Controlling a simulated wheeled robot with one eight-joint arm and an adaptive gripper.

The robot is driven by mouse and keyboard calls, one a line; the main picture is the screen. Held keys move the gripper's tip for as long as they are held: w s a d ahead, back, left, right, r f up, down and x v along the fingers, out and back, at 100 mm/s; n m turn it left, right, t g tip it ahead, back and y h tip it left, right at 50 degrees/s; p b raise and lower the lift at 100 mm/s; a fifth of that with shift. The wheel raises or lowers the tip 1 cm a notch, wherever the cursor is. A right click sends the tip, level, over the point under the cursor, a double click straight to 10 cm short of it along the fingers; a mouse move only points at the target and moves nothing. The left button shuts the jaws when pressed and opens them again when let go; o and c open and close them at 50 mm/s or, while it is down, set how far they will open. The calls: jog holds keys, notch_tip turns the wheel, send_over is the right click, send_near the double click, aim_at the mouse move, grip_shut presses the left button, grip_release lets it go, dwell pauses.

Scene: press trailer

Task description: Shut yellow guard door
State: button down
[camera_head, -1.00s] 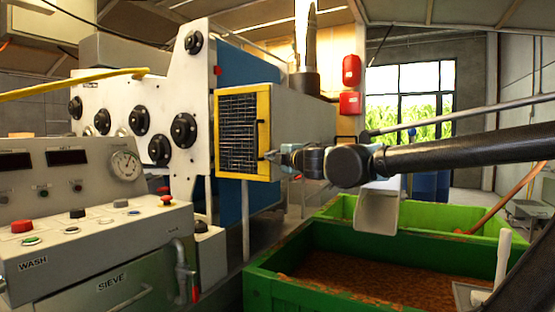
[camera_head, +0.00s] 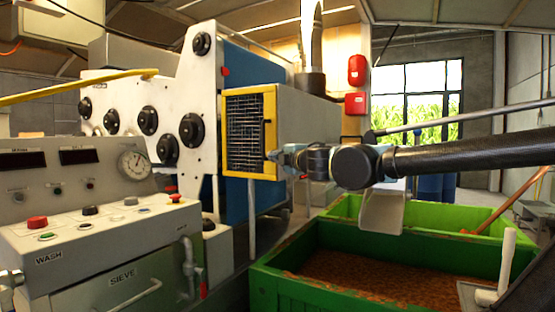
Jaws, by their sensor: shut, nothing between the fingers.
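The yellow guard door (camera_head: 249,131) has a yellow frame around dark wire mesh. It stands upright on the near end of a pale box-shaped housing (camera_head: 306,130), right of the blue machine side. I see no clear gap between door and housing, but this angle does not show whether it is fully closed. My gripper (camera_head: 270,156) is shut and empty at the door's lower right edge, beside its handle. The fingers are small here, and I cannot tell whether they touch the door. My dark arm reaches in from the right.
A control panel with buttons (camera_head: 90,222) and a gauge (camera_head: 134,165) fills the left front. A green bin (camera_head: 275,288) of brown pulp stands below my arm, with a pale chute (camera_head: 382,212) above it. Red boxes (camera_head: 357,70) hang behind.

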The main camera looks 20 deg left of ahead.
jog(key=w+d+f+m+t+h, duration=0.1)
jog(key=w+d+f+m+h, duration=0.15)
jog(key=d, duration=0.65)
jog(key=w+d+f+m+t+h, duration=0.1)
jog(key=w+d+m+h, duration=0.15)
jog(key=d, duration=0.65)
jog(key=d+f+m+g+h, duration=0.1)
jog(key=d+f+m+h, duration=0.4)
jog(key=d+f, duration=0.4)
jog(key=d+f+m+g+h, duration=0.1)
jog(key=d+f+m+h, duration=0.45)
jog(key=d, duration=0.65)
jog(key=s+d+f+m+g, duration=0.3)
jog(key=s+d+f+m, duration=0.15)
jog(key=f, duration=0.35)
jog(key=s+d+f+m+g, duration=0.3)
jog(key=s+d+f, duration=0.15)
jog(key=f, duration=0.25)
jog(key=s+a+f+m+g+y, duration=0.3)
jog(key=s+f+g, duration=0.2)
jog(key=s+f, duration=0.4)
jog(key=s, duration=0.3)
jog(key=shift+f, duration=0.35)
jog(key=shift+a, duration=0.1)
